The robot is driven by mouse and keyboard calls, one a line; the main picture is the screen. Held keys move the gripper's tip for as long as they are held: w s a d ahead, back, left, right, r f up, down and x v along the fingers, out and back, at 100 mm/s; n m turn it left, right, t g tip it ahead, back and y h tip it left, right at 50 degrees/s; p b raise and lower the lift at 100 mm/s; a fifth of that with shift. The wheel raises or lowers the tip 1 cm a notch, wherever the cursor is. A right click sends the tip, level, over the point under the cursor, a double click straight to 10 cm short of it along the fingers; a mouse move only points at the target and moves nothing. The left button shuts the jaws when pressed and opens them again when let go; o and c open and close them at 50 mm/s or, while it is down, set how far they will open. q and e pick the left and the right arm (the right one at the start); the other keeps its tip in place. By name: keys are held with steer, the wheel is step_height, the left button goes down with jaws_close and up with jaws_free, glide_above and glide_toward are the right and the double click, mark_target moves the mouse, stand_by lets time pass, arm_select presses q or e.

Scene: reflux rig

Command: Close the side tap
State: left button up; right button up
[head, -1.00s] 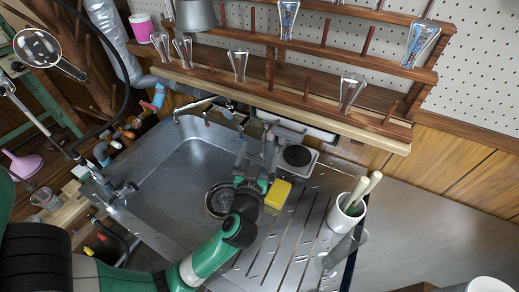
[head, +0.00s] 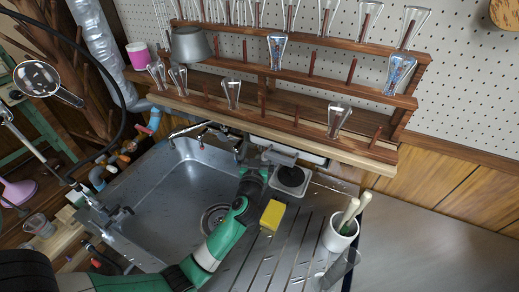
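A small metal tap (head: 118,213) with a dark handle sits at the left edge of the steel sink (head: 160,195). A second tap (head: 186,131) with a curved spout is at the back of the sink. I cannot tell from the picture whether either is open. My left arm reaches across the sink from the lower left. Its gripper (head: 243,153) is at the back right of the sink, close to the back tap's fittings and far from the left-edge tap. The wrist partly hides the fingers, so their opening is unclear. My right gripper is not in view.
A yellow sponge (head: 271,214) lies on the ridged drainboard, right of the wrist. A white cup (head: 339,233) holds pestles, with a clear glass (head: 338,268) in front. A wooden rack (head: 290,135) of glassware hangs above.

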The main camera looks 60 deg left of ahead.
arm_select(q)
steer(key=shift+w+a, duration=0.15)
steer(key=shift+a, duration=0.15)
steer(key=shift+c, duration=0.2)
steer(key=c, duration=1.3)
steer(key=m+t+h+p, duration=0.1)
steer(key=p, duration=0.1)
steer(key=m+t+h+p, duration=0.1)
steer(key=p, duration=0.2)
steer(key=m+t+h+p, duration=0.1)
steer(key=p, duration=0.1)
steer(key=shift+s+a+r+h+p, duration=0.25)
steer(key=shift+s+r+h+p, duration=0.05)
steer(key=shift+p, duration=0.05)
steer(key=shift+f+m+t, duration=0.25)
steer(key=shift+m+t, duration=0.05)
steer(key=shift+t, duration=0.2)
steer(key=o, duration=1.3)
